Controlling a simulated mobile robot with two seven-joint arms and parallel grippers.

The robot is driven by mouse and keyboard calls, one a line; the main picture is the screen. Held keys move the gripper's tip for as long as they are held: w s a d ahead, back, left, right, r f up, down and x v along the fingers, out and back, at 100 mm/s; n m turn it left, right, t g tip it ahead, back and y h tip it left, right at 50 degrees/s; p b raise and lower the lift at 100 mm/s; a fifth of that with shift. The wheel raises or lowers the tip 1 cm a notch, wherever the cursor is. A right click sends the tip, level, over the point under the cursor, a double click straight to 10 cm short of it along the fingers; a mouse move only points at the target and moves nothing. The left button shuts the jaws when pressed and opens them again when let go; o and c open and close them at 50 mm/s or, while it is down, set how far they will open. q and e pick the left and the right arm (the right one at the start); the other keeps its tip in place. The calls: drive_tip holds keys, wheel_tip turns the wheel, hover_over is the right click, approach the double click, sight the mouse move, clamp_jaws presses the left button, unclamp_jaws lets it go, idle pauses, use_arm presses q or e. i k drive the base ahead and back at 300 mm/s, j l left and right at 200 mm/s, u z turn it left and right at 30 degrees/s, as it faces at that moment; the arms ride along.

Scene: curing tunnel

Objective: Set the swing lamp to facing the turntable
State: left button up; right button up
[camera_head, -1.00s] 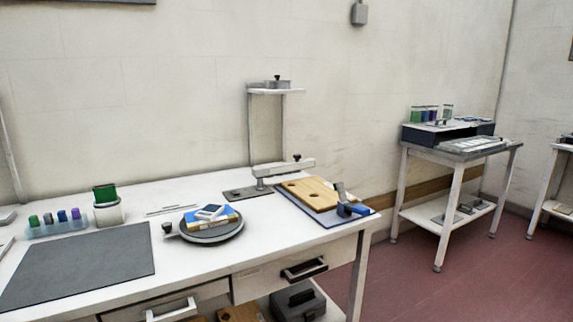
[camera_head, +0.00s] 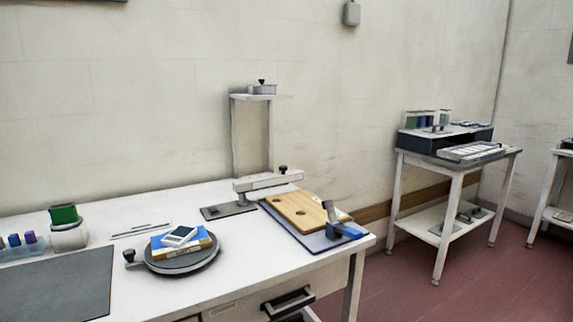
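The swing lamp (camera_head: 266,182) is a light-grey bar on a short post above a dark base plate (camera_head: 229,210) at the back of the white bench. Its bar reaches to the right from the post, with a black knob at its right end, near the wooden board. The turntable (camera_head: 182,260) is a dark round disc with a knobbed handle at its left, standing left of and nearer than the lamp. A blue and yellow box with a small white framed item lies on it. The bar does not reach over the turntable. Neither of my grippers is in view.
A wooden board (camera_head: 299,211) and a blue-handled tool (camera_head: 346,230) lie on a blue-grey mat at the bench's right end. A grey mat (camera_head: 55,292), a green-topped pot (camera_head: 68,230) and small bottles are at left. A raised shelf (camera_head: 260,97) stands behind the lamp. A side table (camera_head: 455,160) stands right.

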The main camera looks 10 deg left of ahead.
sight(242, 186)
drive_tip(key=i+l+u, duration=0.1)
drive_tip(key=i+l, duration=0.5)
drive_tip(key=i+l+u, duration=0.1)
drive_tip(key=i+l, duration=0.5)
drive_tip(key=l, duration=0.15)
